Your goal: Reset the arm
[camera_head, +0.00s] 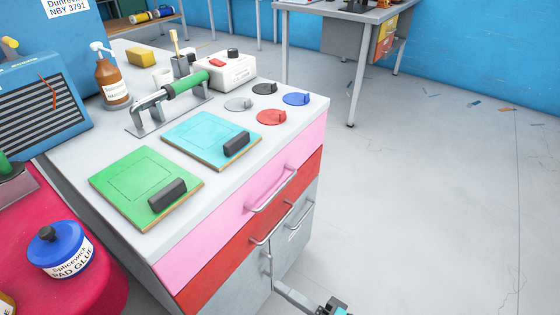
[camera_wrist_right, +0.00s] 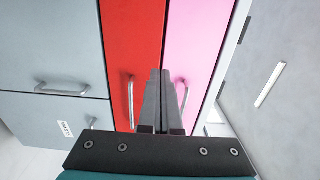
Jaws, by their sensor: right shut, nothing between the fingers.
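My right gripper (camera_head: 279,287) shows at the bottom of the head view, low in front of the cabinet (camera_head: 225,288). In the right wrist view its two long grey fingers (camera_wrist_right: 160,75) lie together, shut and empty. They point toward the red drawer (camera_wrist_right: 135,50) and the pink drawer (camera_wrist_right: 195,45). Their tips overlap the seam between the drawers in that picture; I cannot tell whether they touch. Both drawers look closed. My left gripper is not in view.
The cabinet top holds a green board (camera_head: 133,173), a cyan board (camera_head: 200,130), several coloured discs, a green-handled lever tool (camera_head: 186,83) and a brown bottle (camera_head: 111,85). A blue glue pot (camera_head: 62,252) stands at lower left. The floor (camera_head: 430,200) at right is mostly clear.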

